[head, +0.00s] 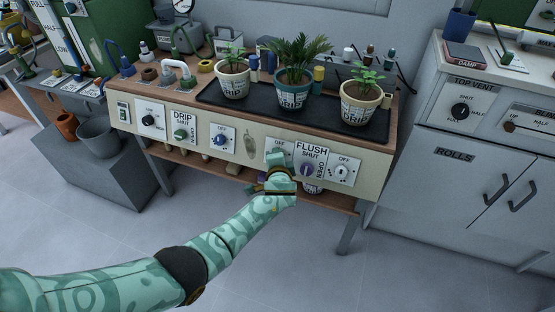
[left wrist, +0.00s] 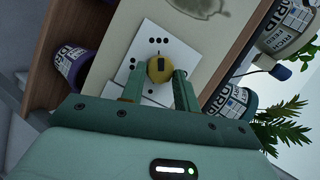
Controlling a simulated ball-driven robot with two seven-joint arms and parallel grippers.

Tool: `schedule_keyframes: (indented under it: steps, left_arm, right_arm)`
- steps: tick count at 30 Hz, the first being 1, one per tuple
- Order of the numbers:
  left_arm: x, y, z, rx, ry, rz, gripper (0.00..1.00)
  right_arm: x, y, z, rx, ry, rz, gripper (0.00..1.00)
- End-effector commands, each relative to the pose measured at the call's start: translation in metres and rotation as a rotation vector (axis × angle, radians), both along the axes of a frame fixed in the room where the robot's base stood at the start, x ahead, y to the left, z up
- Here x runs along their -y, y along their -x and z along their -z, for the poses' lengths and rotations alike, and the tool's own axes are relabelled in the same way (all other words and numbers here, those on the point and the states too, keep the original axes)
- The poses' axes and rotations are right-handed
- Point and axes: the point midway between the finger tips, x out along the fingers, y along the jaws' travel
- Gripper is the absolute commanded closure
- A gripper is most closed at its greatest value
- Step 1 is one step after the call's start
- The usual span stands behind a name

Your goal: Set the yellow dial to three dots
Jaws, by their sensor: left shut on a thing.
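The yellow dial (left wrist: 160,69) shows in the left wrist view on a white plate (left wrist: 148,45) with groups of black dots around it. A dark mark lies on the dial's face; I cannot tell for sure which dot group it points to. My left gripper (left wrist: 158,80) has one finger on each side of the dial and is shut on it. In the head view my left gripper (head: 279,162) is at the panel front and hides the dial; only the top of its plate (head: 276,147) with OFF shows. My right gripper is not in view.
The purple FLUSH dial (head: 307,170) and a white dial (head: 341,174) sit close to the right. A blue dial (head: 220,140) and a green DRIP dial (head: 181,134) are to the left. Potted plants stand on a black tray (head: 268,114) above the panel.

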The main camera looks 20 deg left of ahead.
Motion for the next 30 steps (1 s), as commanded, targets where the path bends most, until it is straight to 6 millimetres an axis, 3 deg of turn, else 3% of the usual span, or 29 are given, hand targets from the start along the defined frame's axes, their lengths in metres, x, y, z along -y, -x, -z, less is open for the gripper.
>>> schedule_keyframes:
  steps: [10,11,12,13,23,26,30]
  left_arm:
    - [0.000,0.002,0.004,-0.007,-0.002,0.001,0.92]
    - [0.000,0.002,0.004,-0.006,-0.002,0.001,0.61]
    - [0.000,0.002,0.004,-0.006,-0.002,0.001,0.50]
    - [0.000,0.002,0.003,-0.005,-0.002,0.000,0.47]
    - [0.001,0.004,-0.002,-0.001,0.000,0.001,0.47]
    - [0.006,0.015,-0.010,0.001,0.001,0.002,0.47]
    - [0.016,0.044,-0.027,0.003,0.001,0.002,0.47]
  right_arm:
    - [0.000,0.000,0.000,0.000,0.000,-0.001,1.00]
    - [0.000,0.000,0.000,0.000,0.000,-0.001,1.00]
    - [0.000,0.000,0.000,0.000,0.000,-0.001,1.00]
    - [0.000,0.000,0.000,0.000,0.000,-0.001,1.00]
    - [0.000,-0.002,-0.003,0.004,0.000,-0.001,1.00]
    - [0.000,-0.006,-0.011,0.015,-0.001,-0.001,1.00]
    - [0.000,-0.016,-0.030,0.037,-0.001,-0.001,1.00]
